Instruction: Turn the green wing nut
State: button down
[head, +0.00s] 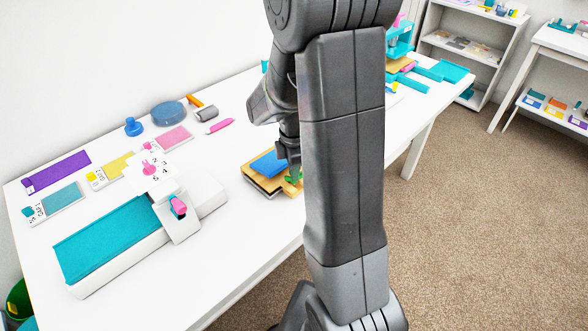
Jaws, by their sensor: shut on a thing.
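The green wing nut (291,180) sits at the right part of a small wooden press (262,187) with a blue sheet (270,164) on top. The press lies on the white table near its front edge. Only a little of the green nut shows under the fingers. My gripper (293,172) points down over the nut from above and is shut on it. The fingertips are small in this view, and my arm's large link hides the right side of the press.
A white machine with a teal bed (112,240) and pink knob (178,206) stands to the left. Behind are a blue round dish (168,113), a grey roll (207,114) and a pink tool (220,126). Teal items (452,71) lie at the table's far right end.

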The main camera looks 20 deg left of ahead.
jog(key=c, duration=1.6)
grip_release()
jog(key=shift+o, duration=0.2)
notch_tip(320, 180, up, 14)
jog(key=shift+p, duration=0.35)
jog(key=shift+f, duration=0.1)
